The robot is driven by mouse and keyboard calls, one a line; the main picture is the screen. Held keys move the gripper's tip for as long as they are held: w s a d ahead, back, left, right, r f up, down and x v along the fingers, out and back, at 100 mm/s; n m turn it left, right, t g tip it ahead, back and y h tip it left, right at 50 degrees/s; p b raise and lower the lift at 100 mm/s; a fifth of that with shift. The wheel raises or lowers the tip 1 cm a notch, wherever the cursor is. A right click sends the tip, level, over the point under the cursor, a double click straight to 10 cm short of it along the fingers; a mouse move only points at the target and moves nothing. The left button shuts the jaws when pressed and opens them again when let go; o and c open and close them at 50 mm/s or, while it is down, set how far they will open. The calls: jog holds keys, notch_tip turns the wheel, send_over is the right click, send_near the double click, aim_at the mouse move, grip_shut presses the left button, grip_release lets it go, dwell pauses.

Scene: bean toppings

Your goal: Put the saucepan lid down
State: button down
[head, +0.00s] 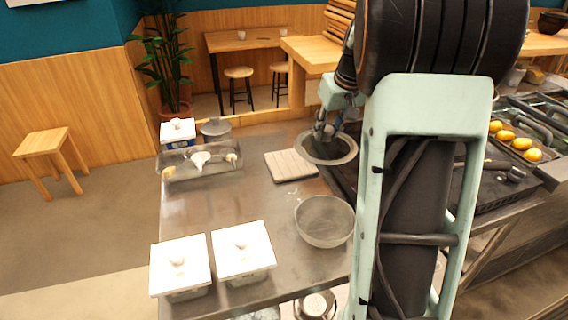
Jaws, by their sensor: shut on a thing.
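The saucepan lid (342,157) is a round grey disc with a darker rim, near the back right of the steel counter (198,211). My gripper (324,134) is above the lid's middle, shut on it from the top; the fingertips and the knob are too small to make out. The lid looks roughly level, just right of a pale slatted board (285,167) and by the edge of the dark stove top (345,181). I cannot tell how high it is above the surface. My arm hides much of the stove top.
A metal bowl (324,222) stands in front of the lid. Two white lidded containers (181,265) (242,250) stand at the front left. A clear tray (199,172), a white box (177,132) and a grey pot (215,130) are at the back left. The counter's middle left is clear.

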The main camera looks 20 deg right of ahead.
jog(key=shift+w+a+f, duration=0.1)
jog(key=shift+w+a, duration=0.15)
jog(key=shift+w, duration=0.15)
jog(key=shift+w+a+f+p, duration=0.3)
jog(key=shift+w+a+f, duration=0.55)
jog(key=shift+w+f, duration=1.25)
jog(key=shift+w+a+f+p, duration=0.25)
jog(key=shift+w+a+f, duration=0.55)
jog(key=shift+w+f, duration=1.3)
jog(key=shift+w+a+f+p, duration=0.3)
jog(key=shift+w+a+f, duration=0.55)
jog(key=shift+w+f, duration=1.25)
jog(key=shift+s+f, duration=0.1)
jog(key=shift+f, duration=0.1)
jog(key=shift+f, duration=0.15)
jog(key=c, duration=1.6)
grip_release()
